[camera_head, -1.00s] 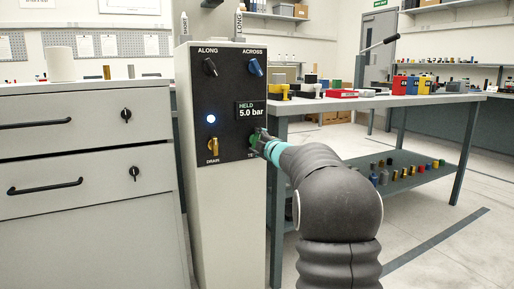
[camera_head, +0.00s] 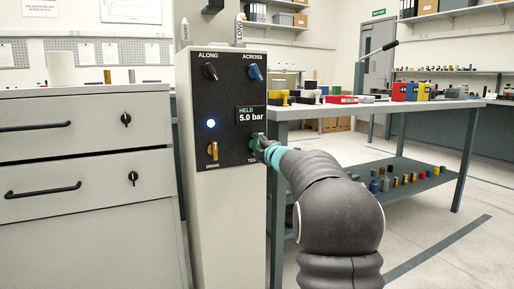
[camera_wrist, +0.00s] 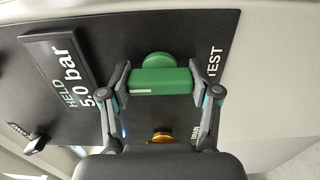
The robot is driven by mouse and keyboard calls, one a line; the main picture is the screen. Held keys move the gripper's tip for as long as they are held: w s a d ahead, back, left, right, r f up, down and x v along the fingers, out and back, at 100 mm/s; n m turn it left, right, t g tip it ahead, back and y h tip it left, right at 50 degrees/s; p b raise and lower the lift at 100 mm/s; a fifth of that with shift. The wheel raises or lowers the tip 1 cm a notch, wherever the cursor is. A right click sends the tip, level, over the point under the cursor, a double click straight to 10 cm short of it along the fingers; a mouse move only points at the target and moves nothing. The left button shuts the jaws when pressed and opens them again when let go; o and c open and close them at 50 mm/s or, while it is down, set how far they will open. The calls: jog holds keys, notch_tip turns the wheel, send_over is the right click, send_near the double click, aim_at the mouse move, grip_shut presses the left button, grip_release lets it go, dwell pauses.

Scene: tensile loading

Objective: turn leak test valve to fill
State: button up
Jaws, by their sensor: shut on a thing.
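The leak test valve is a green knob (camera_head: 253,144) at the lower right of the black panel (camera_head: 226,127), above the label that begins "TE". My gripper (camera_head: 262,146) is at it and covers much of it in the head view. In the wrist view the green knob (camera_wrist: 160,81) lies between the two fingers of my gripper (camera_wrist: 162,80), which are shut on its sides. The wrist view shows the word TEST beside it. The panel's display (camera_head: 246,114) reads HELD 5.0 bar.
A yellow DRAIN knob (camera_head: 213,151) sits left of the green one. A black ALONG knob (camera_head: 210,71) and a blue ACROSS knob (camera_head: 255,72) are above. A white drawer cabinet (camera_head: 85,180) stands left, a workbench (camera_head: 380,104) right.

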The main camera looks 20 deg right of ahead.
jog(key=o, duration=1.2)
jog(key=shift+a, duration=0.15)
jog(key=shift+c, duration=0.2)
jog(key=shift+s, duration=0.25)
jog(key=s, duration=1.1)
jog(key=shift+s+d, duration=0.25)
jog(key=shift+d, duration=0.05)
